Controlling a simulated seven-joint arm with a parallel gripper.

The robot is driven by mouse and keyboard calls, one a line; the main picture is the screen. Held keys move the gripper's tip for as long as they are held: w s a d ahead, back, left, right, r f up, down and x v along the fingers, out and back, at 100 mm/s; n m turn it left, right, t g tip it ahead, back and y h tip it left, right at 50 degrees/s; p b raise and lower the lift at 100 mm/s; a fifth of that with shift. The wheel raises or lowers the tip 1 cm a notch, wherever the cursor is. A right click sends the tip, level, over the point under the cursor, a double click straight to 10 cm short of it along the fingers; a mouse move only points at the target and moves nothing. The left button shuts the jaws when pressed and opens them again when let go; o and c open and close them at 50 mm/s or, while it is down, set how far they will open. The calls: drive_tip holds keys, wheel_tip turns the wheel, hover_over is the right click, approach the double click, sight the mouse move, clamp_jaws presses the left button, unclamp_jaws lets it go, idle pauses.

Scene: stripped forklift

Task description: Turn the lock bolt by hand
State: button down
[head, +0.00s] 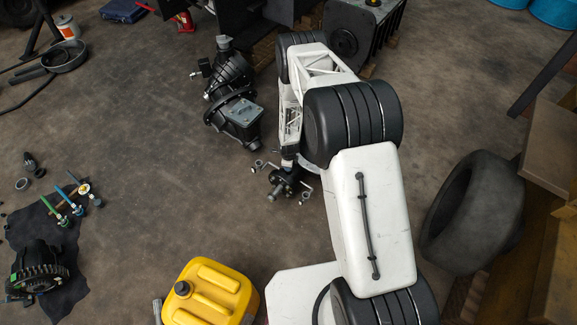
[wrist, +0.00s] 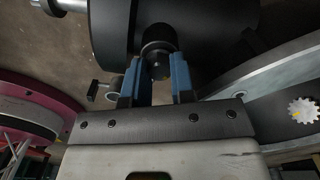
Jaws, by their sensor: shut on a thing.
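In the wrist view, my gripper (wrist: 157,76) has its two blue fingers on either side of a short dark round bolt head (wrist: 158,50), which I take to be the lock bolt. It is closed on this bolt. The bolt stands against a large black rounded body (wrist: 110,28). The fingertips partly hide the bolt's lower part. In the head view, my white arm reaches away from the camera and hides most of the spot where it works; the fingers and bolt cannot be made out there.
In the wrist view, a pink curved rim (wrist: 35,105) lies at left and a grey curved plate (wrist: 265,80) at right. In the head view, a black gear unit (head: 232,95) lies left of my arm, a yellow canister (head: 210,295) at front, and a tyre (head: 472,213) at right.

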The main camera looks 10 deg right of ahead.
drive_tip(key=c, duration=1)
unclamp_jaws()
drive_tip(key=shift+o, duration=0.2)
drive_tip(key=shift+r, duration=0.25)
drive_tip(key=shift+r, duration=3.7)
